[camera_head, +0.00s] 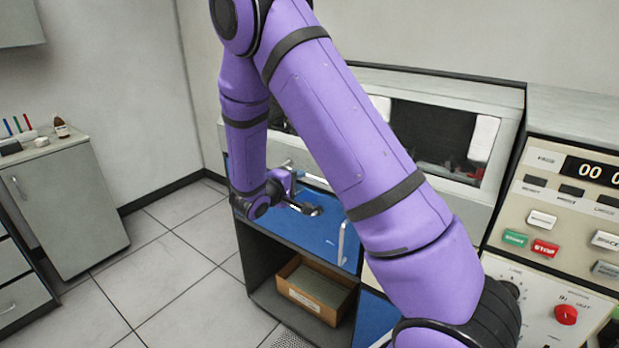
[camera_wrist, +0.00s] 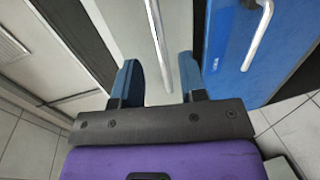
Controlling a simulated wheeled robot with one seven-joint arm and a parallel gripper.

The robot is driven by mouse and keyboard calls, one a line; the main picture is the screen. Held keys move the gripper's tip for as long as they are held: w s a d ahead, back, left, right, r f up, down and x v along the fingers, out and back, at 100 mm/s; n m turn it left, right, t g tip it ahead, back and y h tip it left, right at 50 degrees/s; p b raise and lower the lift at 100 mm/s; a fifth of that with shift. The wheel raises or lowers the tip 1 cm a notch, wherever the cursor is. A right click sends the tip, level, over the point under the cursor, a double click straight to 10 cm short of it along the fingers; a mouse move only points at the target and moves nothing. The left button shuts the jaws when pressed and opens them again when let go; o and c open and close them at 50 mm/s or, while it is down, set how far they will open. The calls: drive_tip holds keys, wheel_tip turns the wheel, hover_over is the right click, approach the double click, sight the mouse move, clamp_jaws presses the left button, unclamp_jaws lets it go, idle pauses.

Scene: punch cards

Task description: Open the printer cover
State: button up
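The printer (camera_head: 370,75) is a grey cabinet with a dark window and blue lower panels, partly hidden behind my arm. In the wrist view, a long silver bar handle (camera_wrist: 157,40) runs along a pale grey panel (camera_wrist: 120,25), which looks like the printer's cover. My gripper (camera_wrist: 158,75) is open, with one blue-grey finger on each side of the bar's lower end. I cannot tell whether the fingers touch the bar. In the head view the wrist is low at the printer's front, and the fingertips are hard to make out.
A blue panel (camera_wrist: 235,50) with its own silver handle (camera_wrist: 262,35) is close to the right finger. A cardboard box (camera_head: 318,303) sits on the shelf below. A control console (camera_head: 555,200) stands at right and a grey cabinet (camera_head: 68,205) at left. Tiled floor (camera_head: 185,265) is clear between.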

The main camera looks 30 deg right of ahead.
sight(308, 177)
drive_tip(key=shift+x, duration=3.05)
clamp_jaws()
